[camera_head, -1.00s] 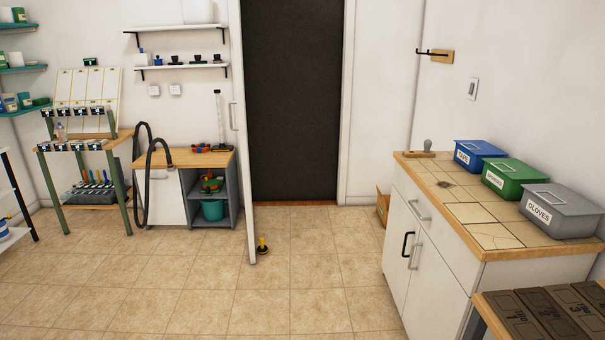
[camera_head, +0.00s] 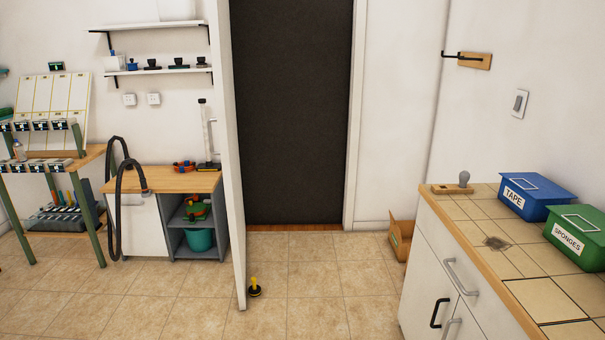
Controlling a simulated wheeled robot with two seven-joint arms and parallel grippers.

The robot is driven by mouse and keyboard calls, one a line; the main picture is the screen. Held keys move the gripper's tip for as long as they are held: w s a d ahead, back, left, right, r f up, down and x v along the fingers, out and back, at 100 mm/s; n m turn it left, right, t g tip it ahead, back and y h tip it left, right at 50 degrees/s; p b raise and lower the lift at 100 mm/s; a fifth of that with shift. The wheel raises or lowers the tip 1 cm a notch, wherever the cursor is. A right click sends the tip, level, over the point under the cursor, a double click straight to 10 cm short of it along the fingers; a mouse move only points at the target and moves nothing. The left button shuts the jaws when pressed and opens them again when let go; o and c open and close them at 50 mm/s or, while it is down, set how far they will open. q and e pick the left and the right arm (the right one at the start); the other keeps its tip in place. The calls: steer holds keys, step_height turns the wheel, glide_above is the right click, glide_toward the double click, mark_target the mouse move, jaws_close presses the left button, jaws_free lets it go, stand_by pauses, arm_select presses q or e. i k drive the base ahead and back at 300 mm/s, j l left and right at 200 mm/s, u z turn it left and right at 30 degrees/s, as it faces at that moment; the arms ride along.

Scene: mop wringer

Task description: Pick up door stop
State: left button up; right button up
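The door stop (camera_head: 254,287) is a small black and yellow piece standing on the tiled floor. It is just right of the bottom edge of the open white door (camera_head: 233,180), very close to it; I cannot tell whether they touch. Neither of my grippers shows in the head view.
A tiled counter (camera_head: 470,225) with a blue tape box (camera_head: 537,196) and a green sponges box (camera_head: 578,238) stands on the right. A wooden-topped cabinet (camera_head: 180,181) with a black hose stands left of the door. A cardboard box (camera_head: 401,236) sits by the wall. The floor before the door stop is clear.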

mark_target(255, 290)
steer(key=i+l, duration=0.1)
steer(key=i, duration=2.7)
steer(key=i+l+u, duration=0.1)
steer(key=i+u, duration=0.2)
steer(key=i, duration=0.65)
